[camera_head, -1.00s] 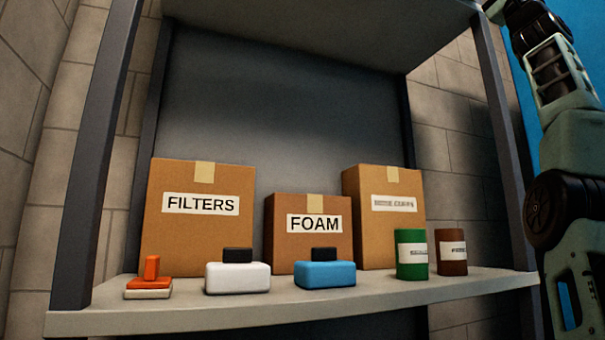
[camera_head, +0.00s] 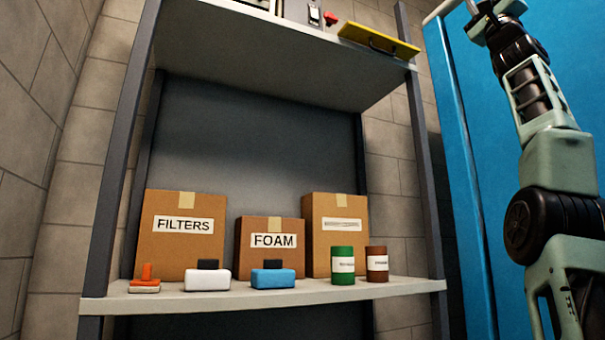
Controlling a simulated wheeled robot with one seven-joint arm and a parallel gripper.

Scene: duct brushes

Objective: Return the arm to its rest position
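My arm (camera_head: 555,165) stands raised along the right side of the head view, apart from the shelf unit and in front of a blue panel. Its upper end reaches the top edge of the picture. My gripper is not clearly visible; the arm's end is cut off at the top, so I cannot see its fingers or anything in them.
The lower shelf (camera_head: 240,299) holds a FILTERS box (camera_head: 180,250), a FOAM box (camera_head: 272,260), a third box (camera_head: 320,210), a green can (camera_head: 342,257), a brown can (camera_head: 377,268) and several brushes. The upper shelf (camera_head: 270,42) bears a yellow item (camera_head: 385,42). A blue panel (camera_head: 460,200) stands right.

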